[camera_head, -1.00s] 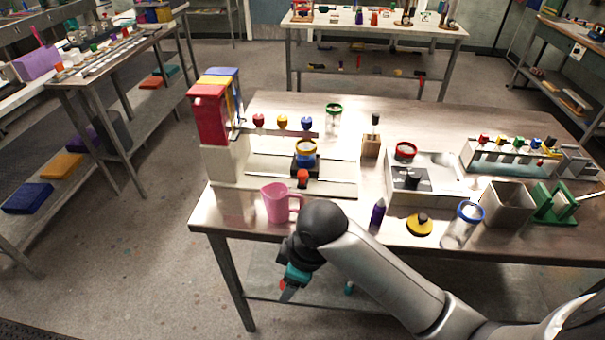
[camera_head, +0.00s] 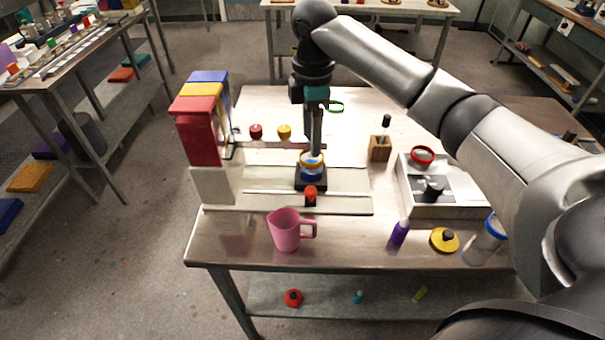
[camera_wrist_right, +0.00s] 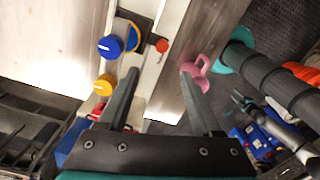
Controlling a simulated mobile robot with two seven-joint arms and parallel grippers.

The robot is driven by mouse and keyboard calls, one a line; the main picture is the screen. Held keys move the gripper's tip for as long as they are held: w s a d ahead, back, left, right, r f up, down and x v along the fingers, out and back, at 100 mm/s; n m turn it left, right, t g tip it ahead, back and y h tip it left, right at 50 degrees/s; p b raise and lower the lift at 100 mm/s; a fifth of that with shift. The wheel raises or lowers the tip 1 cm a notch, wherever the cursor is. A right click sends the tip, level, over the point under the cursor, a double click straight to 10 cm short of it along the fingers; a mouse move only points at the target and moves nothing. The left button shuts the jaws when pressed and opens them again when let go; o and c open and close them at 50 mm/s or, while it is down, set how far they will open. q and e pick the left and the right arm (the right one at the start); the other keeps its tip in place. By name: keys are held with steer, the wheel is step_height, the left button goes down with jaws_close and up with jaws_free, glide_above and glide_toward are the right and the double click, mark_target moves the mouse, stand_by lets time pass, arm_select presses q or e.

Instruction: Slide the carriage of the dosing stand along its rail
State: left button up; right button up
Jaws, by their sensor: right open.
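The dosing stand has red, yellow and blue hoppers (camera_head: 205,110) at its left end and a pale rail base (camera_head: 345,204) running right. Its carriage (camera_head: 311,182) is a dark block with a red knob (camera_head: 310,196) in front and a blue cup with a yellow rim (camera_head: 312,161) on top. My right gripper (camera_head: 314,150) points down over the carriage, overlapping the cup's rim in the head view. In the right wrist view its fingers (camera_wrist_right: 160,79) are apart with nothing between them; the carriage's red knob (camera_wrist_right: 162,46) lies ahead. Contact cannot be told. My left gripper is out of view.
A pink jug (camera_head: 285,230) stands in front of the rail. Red (camera_head: 256,131) and yellow (camera_head: 284,131) dispenser knobs are behind it. A white tray unit (camera_head: 410,205), a purple bottle (camera_head: 399,233) and a yellow-lidded item (camera_head: 444,240) are to the right.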

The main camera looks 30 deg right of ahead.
glide_toward(311, 190)
steer(key=shift+b, duration=0.3)
step_height(311, 190, down, 8)
steer(key=shift+r+b, duration=0.2)
steer(key=shift+b, duration=0.25)
steer(key=shift+f, duration=0.5)
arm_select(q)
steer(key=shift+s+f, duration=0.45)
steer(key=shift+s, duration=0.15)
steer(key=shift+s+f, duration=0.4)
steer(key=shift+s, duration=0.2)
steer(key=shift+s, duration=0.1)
arm_select(e)
steer(key=c, duration=0.4)
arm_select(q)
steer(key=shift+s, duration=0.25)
arm_select(e)
jaws_close()
